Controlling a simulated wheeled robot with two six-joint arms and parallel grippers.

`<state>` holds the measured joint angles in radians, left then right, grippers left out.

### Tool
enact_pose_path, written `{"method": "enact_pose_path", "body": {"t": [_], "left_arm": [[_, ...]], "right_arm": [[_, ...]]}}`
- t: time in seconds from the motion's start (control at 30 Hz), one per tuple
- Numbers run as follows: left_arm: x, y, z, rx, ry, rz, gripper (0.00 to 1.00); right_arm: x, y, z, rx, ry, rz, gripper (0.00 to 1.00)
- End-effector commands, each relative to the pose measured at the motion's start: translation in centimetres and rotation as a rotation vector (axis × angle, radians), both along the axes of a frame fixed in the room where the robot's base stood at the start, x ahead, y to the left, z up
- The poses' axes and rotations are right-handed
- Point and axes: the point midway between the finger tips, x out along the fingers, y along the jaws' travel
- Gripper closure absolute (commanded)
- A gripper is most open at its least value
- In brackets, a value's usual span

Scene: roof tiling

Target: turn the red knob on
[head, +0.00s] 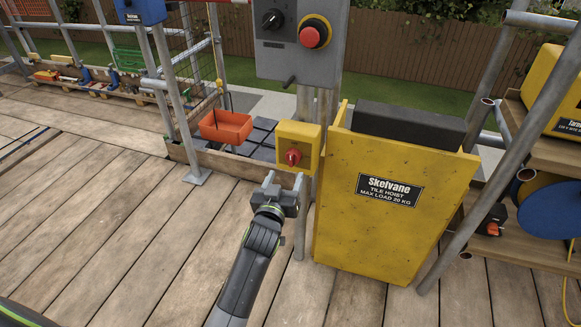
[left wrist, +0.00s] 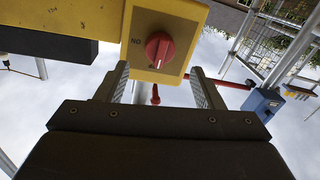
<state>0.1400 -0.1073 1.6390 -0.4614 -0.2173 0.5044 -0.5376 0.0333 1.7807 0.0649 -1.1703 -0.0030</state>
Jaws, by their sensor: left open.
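The red knob (head: 292,157) sits on the front of a yellow switch box (head: 312,136) left of the yellow hoist. In the left wrist view the knob (left wrist: 159,50) shows a pale mark, with upside-down lettering beside it on the box (left wrist: 180,20). My left gripper (head: 283,180) is open and empty, just below and in front of the knob. In the left wrist view its fingers (left wrist: 160,70) stand apart, one toward each side of the knob, without visible contact. My right gripper is not in view.
A grey control panel (head: 275,58) with a black dial and red button hangs above the box. The yellow hoist (head: 345,215) stands close right. An orange tray (head: 226,127) is at the left, and a scaffold pole (head: 505,145) at the right. The left plank floor is clear.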

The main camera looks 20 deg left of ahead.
Motion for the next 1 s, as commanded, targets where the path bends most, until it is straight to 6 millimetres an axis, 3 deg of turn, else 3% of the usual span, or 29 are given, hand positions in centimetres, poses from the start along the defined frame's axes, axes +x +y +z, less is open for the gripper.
{"method": "enact_pose_path", "body": {"t": [0.3,0.5,0.93,1.0], "left_arm": [[3.7,0.2,-0.1,0.002,-0.002,0.0,0.39],[5.8,0.3,-0.1,0.001,-0.001,0.0,0.39],[6.6,0.4,0.0,0.0,-0.001,0.001,0.39],[6.6,0.4,0.0,0.0,-0.001,0.001,0.48]], "right_arm": [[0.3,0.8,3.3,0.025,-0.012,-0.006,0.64],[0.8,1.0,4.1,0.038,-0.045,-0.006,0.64],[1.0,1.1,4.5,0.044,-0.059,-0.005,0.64],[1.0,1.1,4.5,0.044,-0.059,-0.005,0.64]]}}
